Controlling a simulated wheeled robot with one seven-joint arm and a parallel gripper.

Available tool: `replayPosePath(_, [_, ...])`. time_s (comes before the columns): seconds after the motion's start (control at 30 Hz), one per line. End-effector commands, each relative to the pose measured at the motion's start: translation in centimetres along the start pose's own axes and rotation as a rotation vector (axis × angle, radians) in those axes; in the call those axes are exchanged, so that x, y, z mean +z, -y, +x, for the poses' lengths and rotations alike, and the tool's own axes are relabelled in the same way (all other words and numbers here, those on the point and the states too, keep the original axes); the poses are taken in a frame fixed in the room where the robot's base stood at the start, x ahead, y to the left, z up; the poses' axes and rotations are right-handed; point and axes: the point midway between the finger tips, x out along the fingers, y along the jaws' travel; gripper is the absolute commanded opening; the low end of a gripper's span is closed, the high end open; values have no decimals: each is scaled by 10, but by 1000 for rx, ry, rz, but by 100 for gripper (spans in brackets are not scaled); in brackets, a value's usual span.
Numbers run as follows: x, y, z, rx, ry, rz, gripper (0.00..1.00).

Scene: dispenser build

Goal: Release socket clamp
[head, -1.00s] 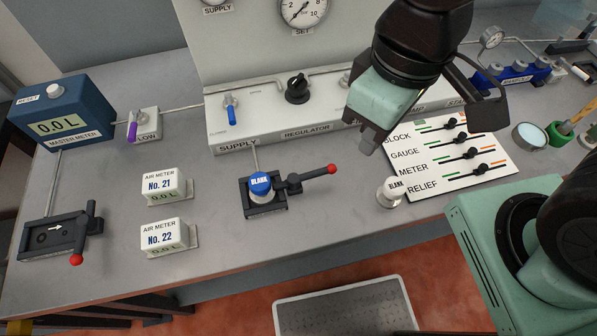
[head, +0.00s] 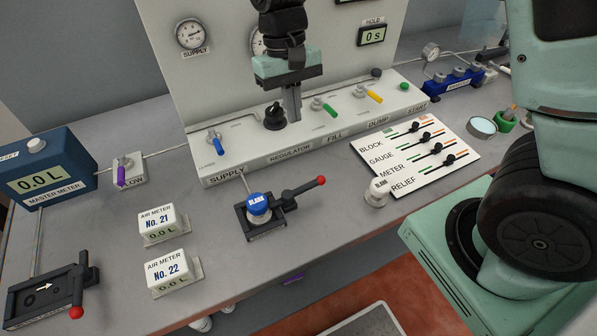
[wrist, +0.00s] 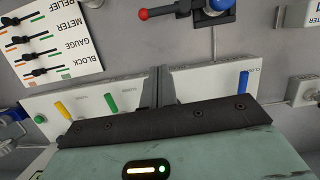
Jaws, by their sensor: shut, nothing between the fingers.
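The black socket clamp (head: 268,225) stands on the bench in the middle of the head view. A blue-capped blank (head: 258,204) sits upright in it. The clamp lever (head: 302,190) points to the right and ends in a red knob (head: 321,181). The lever also shows at the top of the wrist view (wrist: 170,10). My gripper (head: 292,118) is shut and empty. It appears in front of the regulator panel, beyond the clamp and apart from it. Its closed fingers show in the wrist view (wrist: 160,85).
Another black clamp (head: 45,295) with a red-knobbed lever is at the far left. Two air meters (head: 157,222) stand left of the middle clamp. The panel's valve handles (head: 330,110) are near my gripper.

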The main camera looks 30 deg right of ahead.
Motion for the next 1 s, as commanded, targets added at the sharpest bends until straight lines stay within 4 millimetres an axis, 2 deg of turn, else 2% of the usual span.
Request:
replayPosePath(0.33, [-1,-1,1,1,2,4,0])
replayPosePath(0.47, [0,-1,8,2,5,3,0])
replayPosePath(0.57, [1,-1,21,2,7,4,0])
replayPosePath(0.97, [1,-1,101,2,7,3,0])
replayPosePath(1.0, [8,-1,102,2,7,2,0])
